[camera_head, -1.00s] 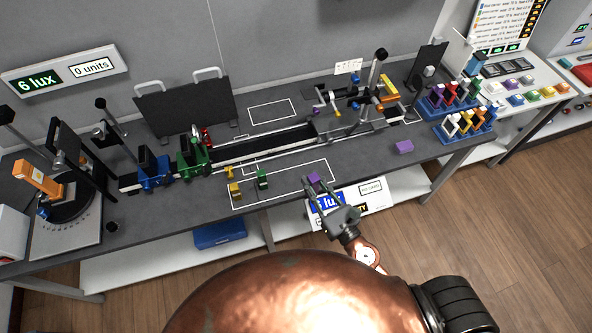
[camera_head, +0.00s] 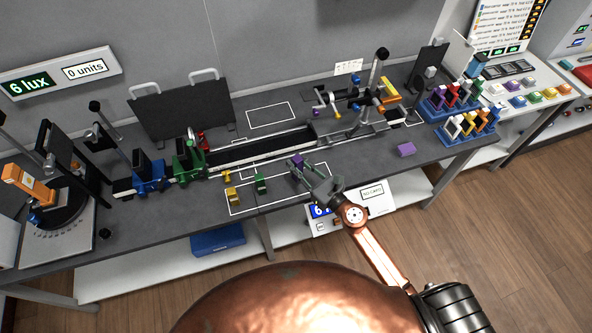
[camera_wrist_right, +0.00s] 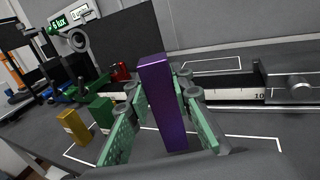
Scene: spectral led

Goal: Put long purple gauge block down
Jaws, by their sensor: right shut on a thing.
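The long purple gauge block (camera_head: 298,166) stands roughly upright between the fingers of my right gripper (camera_head: 304,172). In the right wrist view the purple block (camera_wrist_right: 162,95) is tall, with green-padded fingers shut on its two sides; the right gripper (camera_wrist_right: 165,125) shows there too. The block is at the right part of a white-outlined rectangle on the dark bench (camera_head: 370,180). I cannot tell whether its lower end touches the bench. A green block (camera_head: 261,183) and a yellow block (camera_head: 232,195) stand in the left part of the outline. My left gripper is not in view.
A long rail (camera_head: 260,149) with blue and green mounts runs behind the outline. Blue racks (camera_head: 470,133) stand at the right end. Bare bench lies between the outline and that loose block.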

